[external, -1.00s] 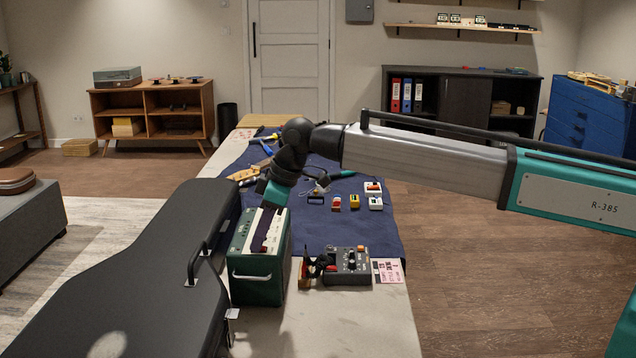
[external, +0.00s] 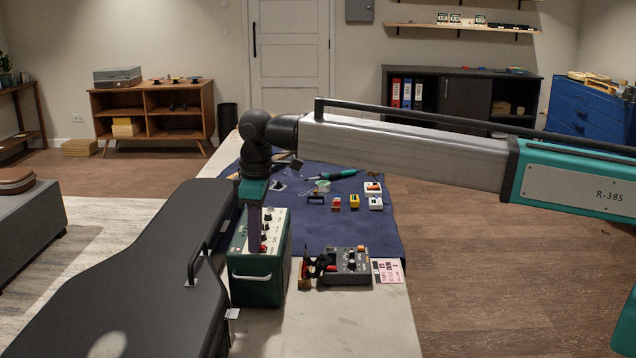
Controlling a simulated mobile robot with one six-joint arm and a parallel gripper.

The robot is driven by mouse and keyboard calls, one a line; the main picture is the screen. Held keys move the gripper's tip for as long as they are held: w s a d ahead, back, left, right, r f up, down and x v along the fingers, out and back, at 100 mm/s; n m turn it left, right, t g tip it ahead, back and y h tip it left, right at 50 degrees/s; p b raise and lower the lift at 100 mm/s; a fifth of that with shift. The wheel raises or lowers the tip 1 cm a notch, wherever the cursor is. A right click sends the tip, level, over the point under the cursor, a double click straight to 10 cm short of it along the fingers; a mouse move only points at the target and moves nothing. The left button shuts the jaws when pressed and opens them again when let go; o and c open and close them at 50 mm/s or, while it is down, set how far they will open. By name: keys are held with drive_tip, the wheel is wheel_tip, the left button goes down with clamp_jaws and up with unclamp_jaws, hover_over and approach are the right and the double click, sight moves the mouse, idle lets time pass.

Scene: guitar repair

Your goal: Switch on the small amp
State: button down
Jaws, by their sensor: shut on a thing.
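The small amp (external: 258,277) is a dark green box with a pale handle on its front. It stands on the bench, with a pale control panel (external: 274,225) and several dark and red knobs on top. My gripper (external: 254,249) points straight down from its teal body onto the left part of the amp's top. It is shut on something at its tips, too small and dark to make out. The dark fingers cover that part of the panel, so the switch's position cannot be seen.
A black guitar case (external: 140,270) lies close to the amp's left. A grey pedal box (external: 347,266) with red leads stands to its right, near a pink card (external: 388,271). Small pedals and tools lie on the blue mat (external: 330,225) behind.

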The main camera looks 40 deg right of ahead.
drive_tip(key=c, duration=1.7)
unclamp_jaws()
drive_tip(key=shift+r, duration=0.1)
drive_tip(key=r+b, duration=0.1)
drive_tip(key=r, duration=0.3)
drive_tip(key=r+b, duration=0.1)
drive_tip(key=r, duration=0.4)
drive_tip(key=r+b, duration=0.1)
drive_tip(key=r, duration=0.3)
drive_tip(key=shift+s+d+r+b, duration=0.3)
drive_tip(key=shift+s+r+b, duration=0.05)
